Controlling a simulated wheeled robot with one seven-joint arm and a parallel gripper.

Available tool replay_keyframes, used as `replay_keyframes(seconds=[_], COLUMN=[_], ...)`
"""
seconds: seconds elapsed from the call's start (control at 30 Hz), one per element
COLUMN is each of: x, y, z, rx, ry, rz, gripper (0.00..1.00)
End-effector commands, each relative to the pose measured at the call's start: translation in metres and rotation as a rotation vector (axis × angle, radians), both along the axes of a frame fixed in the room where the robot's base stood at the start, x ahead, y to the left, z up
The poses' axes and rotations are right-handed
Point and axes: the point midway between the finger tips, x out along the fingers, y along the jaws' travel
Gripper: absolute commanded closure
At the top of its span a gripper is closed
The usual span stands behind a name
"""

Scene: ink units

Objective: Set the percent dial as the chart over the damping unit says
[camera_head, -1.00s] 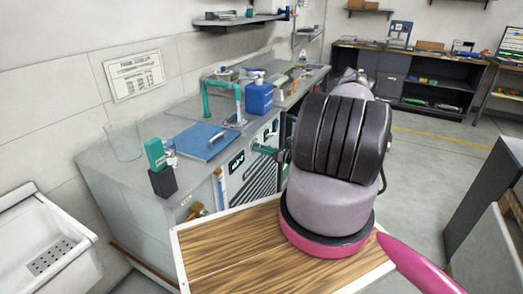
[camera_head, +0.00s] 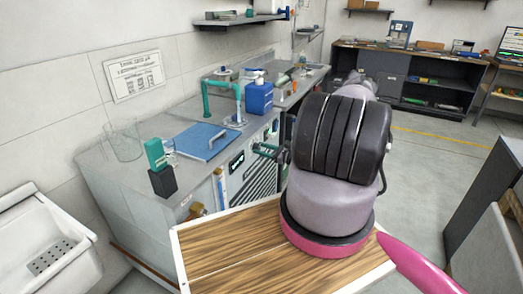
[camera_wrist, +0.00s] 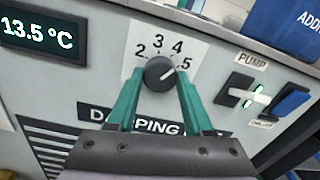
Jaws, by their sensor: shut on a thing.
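The dial (camera_wrist: 157,71) is a dark round knob on a white scale plate with the numbers 2, 3, 4 and 5 visible. Its light mark points up and right, roughly between 4 and 5. My gripper (camera_wrist: 160,76) is shut on the knob, one teal finger on each side. The label below, reading "DAMPING", is partly hidden by the fingers. In the head view the gripper (camera_head: 266,151) reaches the front panel of the counter, mostly behind my arm. A chart (camera_head: 134,75) hangs on the left wall; its print is too small to read.
Left of the dial a display (camera_wrist: 40,33) reads 13.5 °C. Right of it are a pump switch (camera_wrist: 247,95) and a blue switch (camera_wrist: 292,100).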

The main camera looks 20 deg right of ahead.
Motion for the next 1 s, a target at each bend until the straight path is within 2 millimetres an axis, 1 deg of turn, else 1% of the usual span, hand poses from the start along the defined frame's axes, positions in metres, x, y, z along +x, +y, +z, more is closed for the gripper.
replay_keyframes(seconds=[0.2, 0.4, 0.97, 1.0], x=[-0.0003, -0.0003, -0.0004, -0.0004], y=[-0.0003, -0.0007, -0.0008, -0.0008], z=[-0.0004, -0.0003, -0.0004, -0.0004], rx=[-0.103, -0.161, -0.187, -0.187], ry=[-0.081, -0.125, -0.146, -0.146], rz=[-0.001, -0.001, -0.001, -0.001], gripper=[1.00, 1.00, 1.00, 0.37])
